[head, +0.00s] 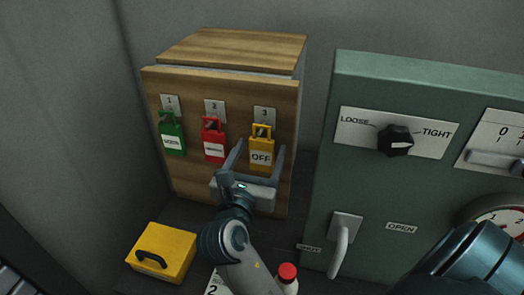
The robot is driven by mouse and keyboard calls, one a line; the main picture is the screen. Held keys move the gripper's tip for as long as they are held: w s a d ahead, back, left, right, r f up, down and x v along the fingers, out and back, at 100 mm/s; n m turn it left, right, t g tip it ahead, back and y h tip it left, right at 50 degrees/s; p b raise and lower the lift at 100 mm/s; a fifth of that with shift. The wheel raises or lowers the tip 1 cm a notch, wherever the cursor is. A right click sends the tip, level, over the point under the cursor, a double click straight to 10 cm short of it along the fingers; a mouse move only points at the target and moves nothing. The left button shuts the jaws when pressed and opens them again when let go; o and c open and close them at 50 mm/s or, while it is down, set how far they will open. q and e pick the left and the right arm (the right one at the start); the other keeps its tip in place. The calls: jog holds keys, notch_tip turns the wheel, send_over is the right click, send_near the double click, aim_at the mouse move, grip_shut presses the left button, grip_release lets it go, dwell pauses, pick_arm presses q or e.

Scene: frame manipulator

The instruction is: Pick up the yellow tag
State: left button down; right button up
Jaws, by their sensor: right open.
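The yellow tag (261,150), printed "OFF", hangs under the number 3 plate on the front of a wooden cabinet (222,85). My right gripper (260,147) is open, with one finger to the left and one to the right of the tag in the picture. The palm is just below the tag and its lower edge is close to it. I cannot tell whether the fingers touch the tag. My left gripper is not in view.
A red tag (213,140) and a green tag (171,135) hang to the left under plates 2 and 1. A green cabinet (390,210) with a knob, handle and gauge stands right. A yellow box (160,245) and a red-capped bottle (287,272) are below.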

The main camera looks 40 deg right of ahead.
jog(key=shift+s+a+r, duration=0.15)
jog(key=shift+c, duration=0.9)
jog(key=c, duration=0.9)
jog(key=shift+c, duration=0.2)
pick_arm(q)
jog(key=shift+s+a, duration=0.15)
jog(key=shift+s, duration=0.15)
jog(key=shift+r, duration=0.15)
